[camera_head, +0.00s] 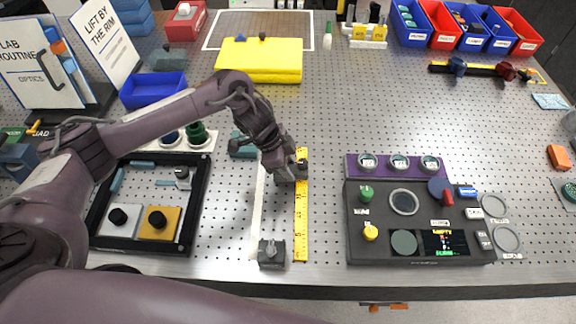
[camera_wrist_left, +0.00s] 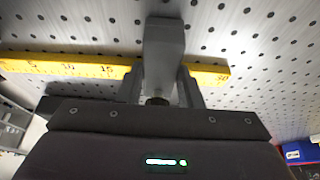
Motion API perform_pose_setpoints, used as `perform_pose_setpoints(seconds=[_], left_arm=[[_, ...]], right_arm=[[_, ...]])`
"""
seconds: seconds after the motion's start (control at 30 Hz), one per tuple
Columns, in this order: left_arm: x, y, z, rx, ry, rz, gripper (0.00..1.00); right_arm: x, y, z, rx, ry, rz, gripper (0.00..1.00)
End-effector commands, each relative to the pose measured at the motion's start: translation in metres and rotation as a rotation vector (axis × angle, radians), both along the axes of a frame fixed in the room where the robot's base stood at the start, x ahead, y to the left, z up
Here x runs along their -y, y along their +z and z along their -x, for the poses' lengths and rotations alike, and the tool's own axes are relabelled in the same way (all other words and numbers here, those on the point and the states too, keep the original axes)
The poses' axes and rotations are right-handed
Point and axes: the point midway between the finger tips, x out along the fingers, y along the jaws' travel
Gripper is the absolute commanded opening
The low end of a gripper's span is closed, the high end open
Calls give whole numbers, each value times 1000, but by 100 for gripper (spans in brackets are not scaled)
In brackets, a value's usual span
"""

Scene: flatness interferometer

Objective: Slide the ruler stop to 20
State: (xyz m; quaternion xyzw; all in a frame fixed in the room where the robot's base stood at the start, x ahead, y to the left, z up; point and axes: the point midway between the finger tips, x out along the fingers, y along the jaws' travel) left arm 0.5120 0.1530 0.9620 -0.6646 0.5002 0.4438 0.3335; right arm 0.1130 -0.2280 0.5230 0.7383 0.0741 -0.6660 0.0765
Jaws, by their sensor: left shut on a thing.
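A yellow ruler (camera_head: 301,220) lies on the perforated table, running from near the front edge toward the back. My left gripper (camera_head: 285,172) is at its far end, shut on the grey ruler stop. In the left wrist view the stop (camera_wrist_left: 163,45) stands between the two fingers (camera_wrist_left: 163,88) and crosses the ruler (camera_wrist_left: 70,68). The marks 10 and 15 show to the left of the stop; the stop and fingers hide the marks just beyond. My right gripper is not in view.
A pale strip (camera_head: 258,215) runs beside the ruler, with a grey block (camera_head: 271,254) at its near end. A black-framed tray (camera_head: 195,215) stands left, and a dark instrument panel (camera_head: 420,225) right. The table between ruler and panel is clear.

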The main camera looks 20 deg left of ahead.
Motion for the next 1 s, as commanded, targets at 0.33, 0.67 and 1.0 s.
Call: perform_pose_setpoints(seconds=[0.33,0.67,1.0], left_arm=[[0,1,0,2,-1,-2,55],[-10,23,1,7,-1,-2,55],[-28,68,6,3,-1,-1,55]], right_arm=[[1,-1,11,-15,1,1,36],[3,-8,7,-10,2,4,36],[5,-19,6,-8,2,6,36]])
